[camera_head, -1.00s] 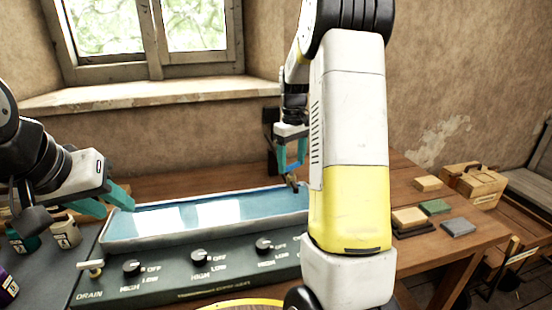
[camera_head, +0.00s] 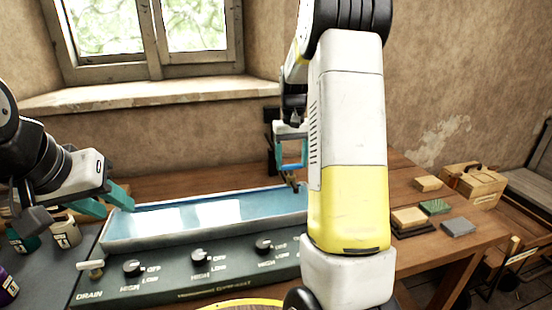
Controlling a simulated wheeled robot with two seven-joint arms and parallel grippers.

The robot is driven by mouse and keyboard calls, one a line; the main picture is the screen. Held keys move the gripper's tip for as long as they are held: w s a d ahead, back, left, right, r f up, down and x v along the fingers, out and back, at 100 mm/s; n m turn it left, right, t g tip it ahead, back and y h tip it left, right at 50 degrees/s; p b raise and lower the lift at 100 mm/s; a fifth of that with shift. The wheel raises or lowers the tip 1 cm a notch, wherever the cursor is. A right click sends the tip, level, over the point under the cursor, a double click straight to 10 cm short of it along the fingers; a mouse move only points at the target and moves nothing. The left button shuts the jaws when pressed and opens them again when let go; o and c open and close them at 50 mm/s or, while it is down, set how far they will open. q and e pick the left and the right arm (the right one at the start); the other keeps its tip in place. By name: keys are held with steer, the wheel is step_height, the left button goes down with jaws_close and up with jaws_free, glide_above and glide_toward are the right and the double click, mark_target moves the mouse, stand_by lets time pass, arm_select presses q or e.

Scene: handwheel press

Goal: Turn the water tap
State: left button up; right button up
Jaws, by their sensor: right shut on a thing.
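The water tap (camera_head: 292,181) is a small brass-coloured piece at the far right end of the water-filled trough (camera_head: 150,239), partly hidden by my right arm. My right gripper (camera_head: 291,168) has teal fingers and is shut on the tap from above. My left gripper (camera_head: 112,203) has teal fingers that are spread apart and empty, over the trough's left end, away from the tap.
The trough's front panel has several black knobs (camera_head: 132,268) and a drain lever (camera_head: 90,267) at left. Jars (camera_head: 65,232) stand left of it. Sponge-like blocks (camera_head: 409,217) and a wooden box (camera_head: 474,184) lie on the table at right. A window is behind.

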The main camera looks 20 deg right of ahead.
mark_target(291, 166)
steer(key=o, duration=1.4)
step_height(291, 166, up, 7)
steer(key=shift+r, duration=0.4)
steer(key=shift+s+a+r, duration=0.15)
steer(key=shift+r, duration=0.05)
steer(key=s+a+r+t+y, duration=0.1)
steer(key=s+a+r+t, duration=0.1)
steer(key=s+a+r, duration=0.3)
steer(key=s+a+r+t, duration=0.1)
steer(key=s+a, duration=0.1)
steer(key=s, duration=0.5)
steer(key=s+a+t, duration=0.1)
steer(key=s+a, duration=0.1)
steer(key=s, duration=0.2)
steer(key=s+a+f+n+t, duration=0.1)
steer(key=s+a, duration=0.1)
steer(key=s, duration=0.2)
steer(key=s+a+f+t+y, duration=0.1)
steer(key=s+a, duration=0.1)
steer(key=s, duration=0.3)
steer(key=shift+a+f, duration=0.15)
steer(key=shift+a, duration=0.1)
